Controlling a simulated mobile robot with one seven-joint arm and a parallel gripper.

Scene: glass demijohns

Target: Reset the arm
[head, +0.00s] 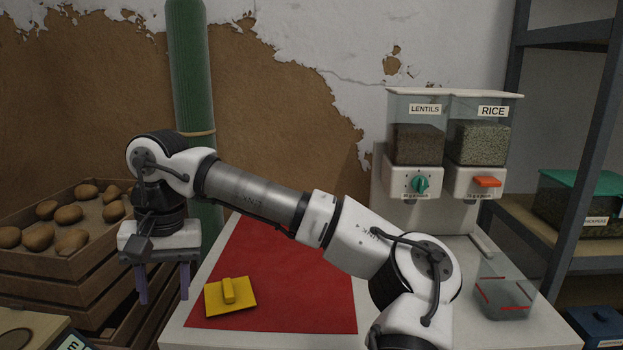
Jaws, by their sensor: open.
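My arm reaches across the front of the white table from the lower right to the left. My gripper (164,283) hangs at its left end, pointing down, with its two fingers apart and nothing between them. It is just off the table's left edge, in front of the wooden crates. A yellow square piece with a raised handle (231,296) lies on the red mat (300,290), to the right of my gripper and apart from it.
Stacked wooden crates (60,262) with potatoes (69,214) stand at left, by a green column (188,80). A lentils and rice dispenser (415,185) stands at the table's back right. A clear container (504,298) sits in front of it. A metal shelf (590,140) is at right.

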